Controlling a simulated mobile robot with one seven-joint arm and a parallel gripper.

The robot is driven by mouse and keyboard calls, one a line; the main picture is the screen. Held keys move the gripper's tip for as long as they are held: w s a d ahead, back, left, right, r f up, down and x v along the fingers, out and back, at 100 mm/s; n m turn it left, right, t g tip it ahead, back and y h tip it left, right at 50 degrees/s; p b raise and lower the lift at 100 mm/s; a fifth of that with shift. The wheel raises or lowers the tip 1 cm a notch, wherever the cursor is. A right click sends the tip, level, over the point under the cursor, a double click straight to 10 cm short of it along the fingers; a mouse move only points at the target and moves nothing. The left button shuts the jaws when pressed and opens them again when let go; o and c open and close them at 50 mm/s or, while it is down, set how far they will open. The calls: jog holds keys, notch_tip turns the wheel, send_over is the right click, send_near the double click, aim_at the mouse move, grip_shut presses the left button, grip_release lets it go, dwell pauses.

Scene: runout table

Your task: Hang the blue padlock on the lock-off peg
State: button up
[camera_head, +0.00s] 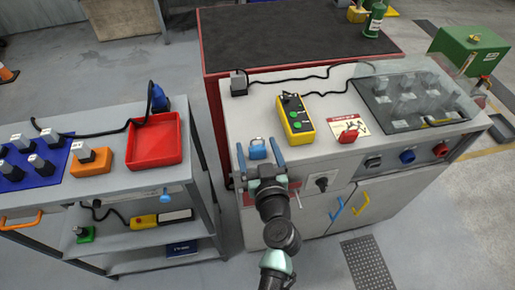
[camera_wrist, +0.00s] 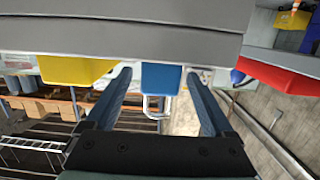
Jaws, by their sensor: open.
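The blue padlock (camera_head: 258,150) is at the near left edge of the grey cabinet top. In the wrist view its blue body (camera_wrist: 160,80) and pale metal shackle (camera_wrist: 157,107) show between my fingers. My gripper (camera_head: 261,150) is open, with one blue finger on each side of the padlock. In the wrist view gaps show between the padlock and both fingers, so it is not gripped. I cannot clearly make out the lock-off peg. A thin reddish rod (camera_head: 297,198) shows on the cabinet front beside my wrist, but I cannot tell what it is.
A cart with a red tray (camera_head: 156,142) stands left, across a narrow gap.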

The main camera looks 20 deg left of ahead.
grip_shut()
dwell(0.3)
notch_tip(320, 180, up, 10)
jog(key=shift+r+p, duration=0.1)
jog(key=shift+p, duration=1.1)
